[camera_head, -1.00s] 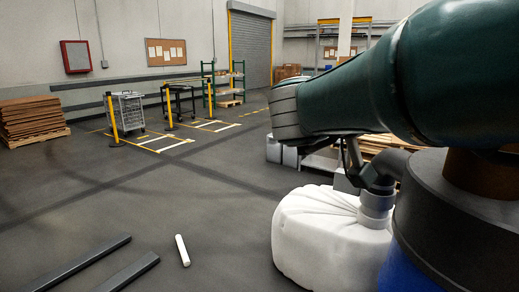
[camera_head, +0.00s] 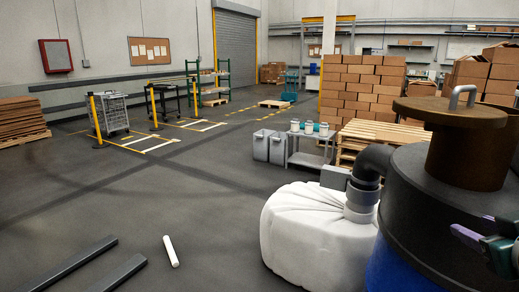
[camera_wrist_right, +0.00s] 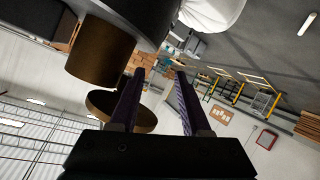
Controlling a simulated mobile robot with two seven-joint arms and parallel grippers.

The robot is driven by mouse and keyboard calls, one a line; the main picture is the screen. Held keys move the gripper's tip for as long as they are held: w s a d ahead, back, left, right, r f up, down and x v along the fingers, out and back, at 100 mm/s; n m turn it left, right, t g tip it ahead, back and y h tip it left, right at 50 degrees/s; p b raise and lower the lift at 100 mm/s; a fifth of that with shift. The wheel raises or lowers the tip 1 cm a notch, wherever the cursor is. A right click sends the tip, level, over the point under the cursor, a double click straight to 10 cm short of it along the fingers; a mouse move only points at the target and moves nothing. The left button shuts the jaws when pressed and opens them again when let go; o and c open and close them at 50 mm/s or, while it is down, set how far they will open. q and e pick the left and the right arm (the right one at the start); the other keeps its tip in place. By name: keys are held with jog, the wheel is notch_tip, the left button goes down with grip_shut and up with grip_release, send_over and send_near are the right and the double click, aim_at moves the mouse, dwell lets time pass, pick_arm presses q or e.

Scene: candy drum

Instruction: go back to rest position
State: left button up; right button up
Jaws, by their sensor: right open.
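My right gripper (camera_head: 470,227) is at the right edge of the head view, in front of the black lid of the drum. Its purple fingers are apart. In the right wrist view my right gripper (camera_wrist_right: 156,72) is open, with nothing between its fingers. The drum (camera_head: 425,210) has a black top and a blue body. A brown cylinder with a wide brown cap (camera_head: 450,111) and grey handle stands on it. The brown cylinder (camera_wrist_right: 100,52) also shows in the wrist view, left of the fingers. My left gripper is not in view.
A grey cart (camera_head: 310,150) with jars and stacked boxes (camera_head: 362,85) stand behind. A white stick (camera_head: 171,251) and dark bars lie on open floor at left.

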jog(key=s+a+f+n+g+y, duration=0.15)
jog(key=s+a+g, duration=0.25)
jog(key=s+a, duration=0.55)
jog(key=s+a+f+g+y, duration=0.35)
jog(key=s+a, duration=0.35)
jog(key=s, duration=0.6)
notch_tip(320, 180, up, 26)
jog(key=s+g+p, duration=0.1)
jog(key=s+p, duration=0.1)
jog(key=p, duration=2.3)
jog(key=shift+s+a+p, duration=0.2)
jog(key=shift+s+p, duration=0.1)
jog(key=shift+s, duration=0.1)
jog(key=shift+g, duration=0.25)
jog(key=shift+d+r, duration=0.1)
